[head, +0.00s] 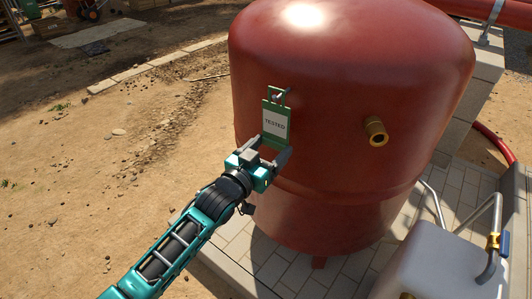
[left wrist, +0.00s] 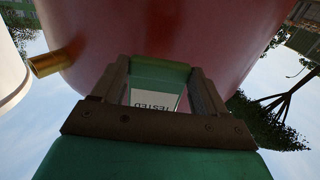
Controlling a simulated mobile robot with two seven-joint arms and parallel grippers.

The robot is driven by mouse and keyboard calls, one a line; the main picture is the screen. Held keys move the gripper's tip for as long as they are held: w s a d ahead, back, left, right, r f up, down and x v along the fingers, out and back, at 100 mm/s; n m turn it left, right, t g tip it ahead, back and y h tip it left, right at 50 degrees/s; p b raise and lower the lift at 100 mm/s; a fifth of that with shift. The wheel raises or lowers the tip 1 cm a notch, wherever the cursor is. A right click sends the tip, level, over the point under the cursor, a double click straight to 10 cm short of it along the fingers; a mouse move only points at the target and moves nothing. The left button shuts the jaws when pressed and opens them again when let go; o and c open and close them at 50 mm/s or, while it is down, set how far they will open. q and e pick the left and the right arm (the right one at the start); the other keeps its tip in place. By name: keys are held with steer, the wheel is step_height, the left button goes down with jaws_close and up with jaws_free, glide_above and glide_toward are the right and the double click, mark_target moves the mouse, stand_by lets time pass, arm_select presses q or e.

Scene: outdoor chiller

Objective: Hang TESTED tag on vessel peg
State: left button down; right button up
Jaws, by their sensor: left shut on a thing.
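The green TESTED tag (head: 275,122) has a white label and a square loop at its top, and stands upright in front of the red vessel (head: 345,120). My left gripper (head: 267,155) is shut on the lower part of the tag. In the left wrist view the tag (left wrist: 158,88) sits between the two fingers of the gripper (left wrist: 162,95), with the vessel (left wrist: 170,30) close behind. A small grey peg (head: 279,96) shows at the tag's loop. I cannot tell whether the loop is around the peg or in front of it. My right gripper is not in view.
A brass fitting (head: 376,131) sticks out of the vessel to the right of the tag. A white container (head: 430,262) with metal pipes stands at the lower right. The vessel stands on grey paving (head: 300,272). Open dirt ground (head: 100,180) lies to the left.

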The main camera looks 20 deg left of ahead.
arm_select(q)
steer(key=shift+x, duration=1.15)
steer(key=shift+f+b, duration=0.1)
steer(key=shift+b, duration=0.2)
steer(key=shift+f, duration=0.5)
jaws_free()
steer(key=shift+f+b, duration=0.15)
steer(key=shift+b, duration=0.2)
